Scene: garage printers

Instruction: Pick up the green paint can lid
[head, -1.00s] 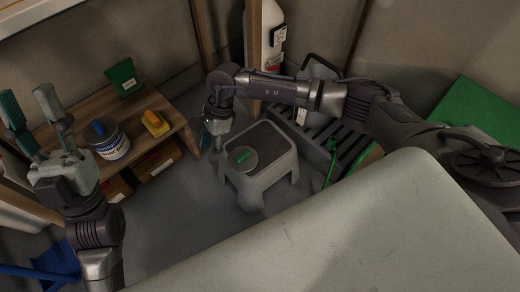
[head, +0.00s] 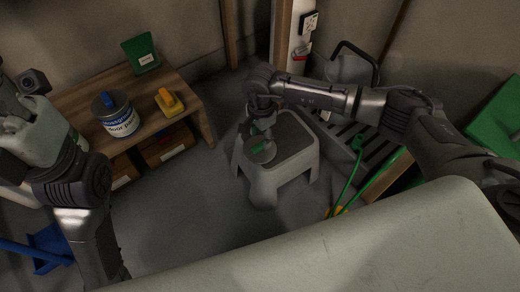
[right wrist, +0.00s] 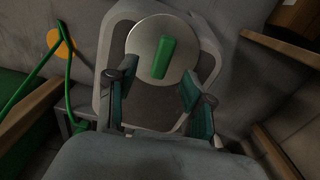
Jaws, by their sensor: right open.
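The paint can lid is a round grey disc (right wrist: 146,42) with a green bar handle (right wrist: 162,57). It lies flat on the grey step stool (head: 298,150), near its left edge in the head view, where the green handle (head: 259,147) shows beneath my right gripper (head: 262,138). In the right wrist view my right gripper (right wrist: 157,78) is open and empty, its fingers to either side of the lid's near part. I cannot tell whether they touch it.
A green-handled tool (head: 352,165) leans right of the stool. A blue dustpan (head: 48,248) lies lower left. Floor left of the stool is clear.

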